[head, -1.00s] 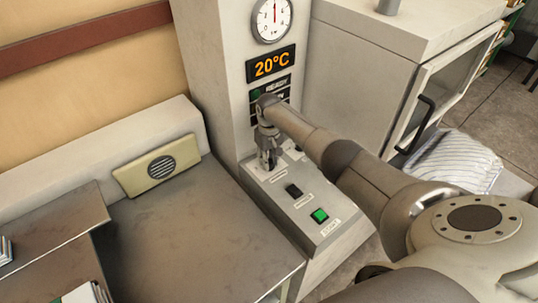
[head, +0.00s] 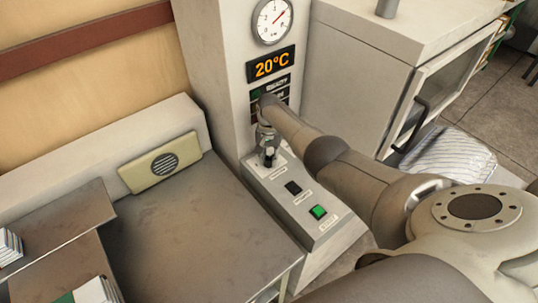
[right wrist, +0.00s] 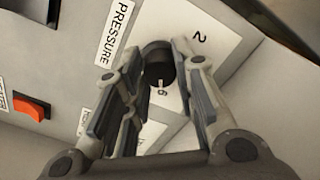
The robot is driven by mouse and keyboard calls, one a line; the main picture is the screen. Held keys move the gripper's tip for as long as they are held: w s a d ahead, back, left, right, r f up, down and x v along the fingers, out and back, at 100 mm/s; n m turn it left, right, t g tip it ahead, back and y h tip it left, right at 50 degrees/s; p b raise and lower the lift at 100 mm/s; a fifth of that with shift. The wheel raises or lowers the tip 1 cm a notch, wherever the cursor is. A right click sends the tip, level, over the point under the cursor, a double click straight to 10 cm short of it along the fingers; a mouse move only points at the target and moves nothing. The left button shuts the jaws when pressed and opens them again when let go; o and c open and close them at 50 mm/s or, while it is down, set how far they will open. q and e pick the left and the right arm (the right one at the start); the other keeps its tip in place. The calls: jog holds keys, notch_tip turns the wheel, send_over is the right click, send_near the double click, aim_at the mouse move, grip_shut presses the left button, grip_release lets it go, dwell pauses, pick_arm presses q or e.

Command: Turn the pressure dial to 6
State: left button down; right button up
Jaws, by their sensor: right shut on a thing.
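The black pressure dial (right wrist: 158,65) sits on a pale plate beside the PRESSURE label (right wrist: 117,32) in the right wrist view. The numeral 2 (right wrist: 199,39) is above right of it and the numeral 6 (right wrist: 163,96) is just below it. A small light mark shows at the dial's edge by the 6. My right gripper (head: 268,157) is at the sloped control panel (head: 268,187), and its fingers (right wrist: 158,88) are shut on the dial from both sides. The round gauge (head: 272,20) has its red needle pointing to the upper right. My left gripper is out of view.
The panel also has a black switch (head: 293,188), a green button (head: 318,211) and a red-orange switch (right wrist: 32,107). A display (head: 270,65) reads 20°C. The metal table (head: 190,230) at left is mostly clear.

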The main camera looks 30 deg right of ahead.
aim_at(269, 158)
jog(key=shift+r+m, duration=0.1)
jog(key=shift+m, duration=0.2)
jog(key=o, duration=1.1)
jog(key=shift+c, duration=0.2)
jog(key=shift+r, duration=0.1)
notch_tip(269, 158, up, 12)
dwell(0.6)
